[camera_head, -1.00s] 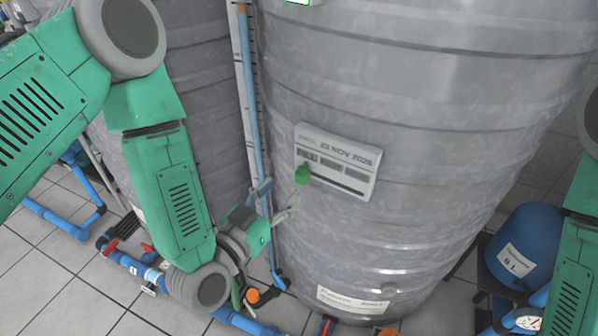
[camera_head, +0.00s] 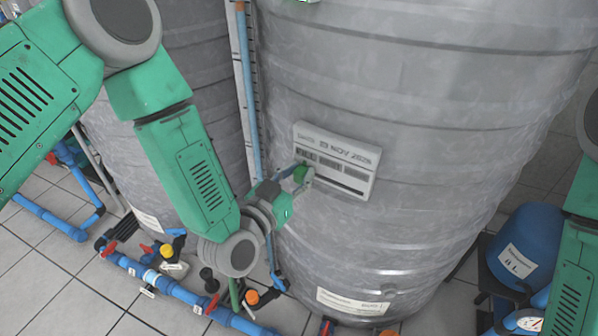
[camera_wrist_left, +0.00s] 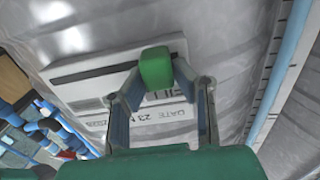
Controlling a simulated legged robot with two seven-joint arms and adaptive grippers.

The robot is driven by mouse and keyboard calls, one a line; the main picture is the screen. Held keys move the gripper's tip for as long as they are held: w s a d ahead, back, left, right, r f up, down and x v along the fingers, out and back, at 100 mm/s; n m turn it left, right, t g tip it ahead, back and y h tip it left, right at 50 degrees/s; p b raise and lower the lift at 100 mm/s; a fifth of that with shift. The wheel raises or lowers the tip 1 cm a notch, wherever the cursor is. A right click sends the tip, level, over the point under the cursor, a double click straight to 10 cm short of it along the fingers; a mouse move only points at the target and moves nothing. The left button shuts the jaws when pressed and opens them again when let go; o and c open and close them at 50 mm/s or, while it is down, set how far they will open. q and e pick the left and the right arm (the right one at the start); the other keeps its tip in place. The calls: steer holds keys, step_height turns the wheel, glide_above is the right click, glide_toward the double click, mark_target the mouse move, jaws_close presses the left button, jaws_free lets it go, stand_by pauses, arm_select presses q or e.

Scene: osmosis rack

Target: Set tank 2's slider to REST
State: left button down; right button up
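A white plate (camera_head: 340,165) with printed text and a dark slot is on the front of the large grey tank (camera_head: 420,120). A green slider knob (camera_head: 301,174) is at the plate's left end in the head view. My left gripper (camera_head: 298,180) is at this knob. In the left wrist view the knob (camera_wrist_left: 156,68) is between the two fingertips, which appear to touch its sides. The plate (camera_wrist_left: 85,75) is behind it, partly hidden by the fingers; part of a "FILL" mark and "DATE 23" show. The tank's number cannot be read. My right gripper is out of view.
A blue pipe (camera_head: 250,100) runs upright just left of the tank. Blue floor pipes (camera_head: 190,298) with red and orange valve handles lie below my left arm. A second grey tank (camera_head: 205,70) stands behind that arm. A blue vessel (camera_head: 525,240) stands at right.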

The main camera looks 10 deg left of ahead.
arm_select(q)
steer(key=d, duration=0.1)
steer(key=s+d, duration=0.1)
steer(key=d, duration=0.1)
steer(key=d+p, duration=0.1)
steer(key=d, duration=0.1)
steer(key=shift+s+d, duration=0.15)
steer(key=shift+s, duration=0.25)
steer(key=c, duration=1.3)
jaws_free()
glide_toward(329, 176)
steer(key=shift+v, duration=2.1)
